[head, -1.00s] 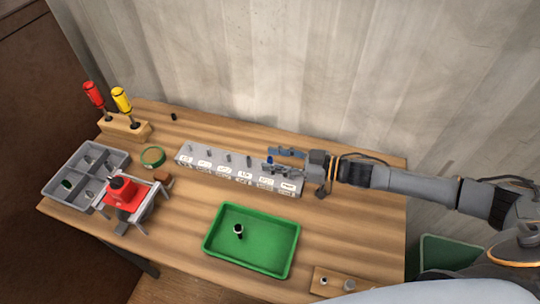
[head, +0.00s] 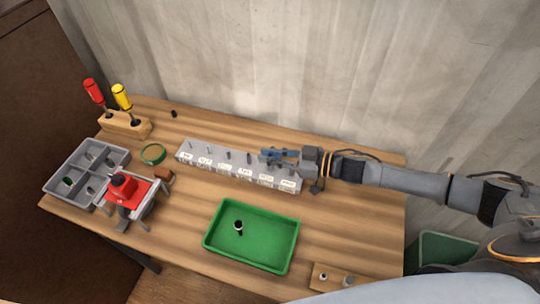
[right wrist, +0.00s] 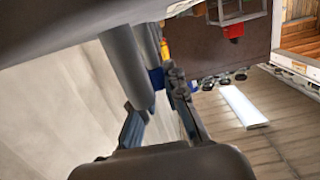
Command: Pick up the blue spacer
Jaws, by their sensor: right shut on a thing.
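My right gripper (head: 268,156) is over the right half of a long grey rack (head: 215,165) with labels on its front and several small pegs on top. It is shut on the blue spacer (right wrist: 156,78), which shows as a small blue piece between the fingers in the right wrist view. In the head view the fingers largely hide the spacer, and I cannot tell how far it is clear of the rack. My left gripper is not in view.
A green tray (head: 215,242) holding a dark cylinder (head: 238,227) lies in front. A small wooden block (head: 333,279) is at the front right. On the left are a grey divided bin (head: 67,188), a red-topped fixture (head: 122,188) and a screwdriver stand (head: 128,124). A wall stands behind.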

